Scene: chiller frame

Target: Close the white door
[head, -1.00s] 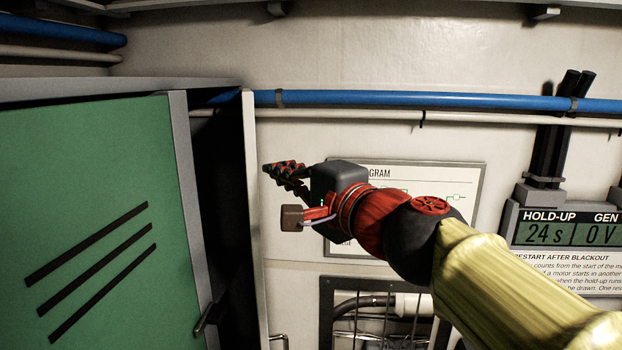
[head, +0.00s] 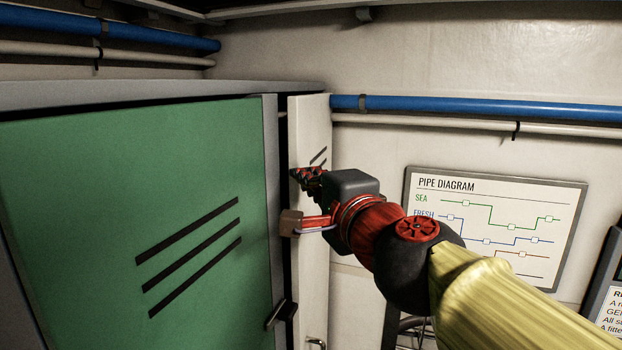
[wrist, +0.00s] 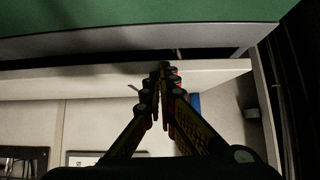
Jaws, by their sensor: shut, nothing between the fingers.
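The white door (head: 310,122) stands ajar just right of the green door in the head view. Its narrow white face shows dark slots, and a thin dark gap separates it from the grey frame. A handle (head: 316,343) shows at its lower edge. My gripper (head: 303,176) is shut and empty, with its fingertips at the white door's face. In the wrist view, the white door (wrist: 90,84) crosses as a pale band, and the shut fingertips (wrist: 163,72) overlap it. I cannot tell for certain whether they touch it.
The green door (head: 120,200) with black slots and a dark handle (head: 281,314) fills the left. A blue pipe (head: 480,108) runs along the wall above a pipe diagram (head: 500,225).

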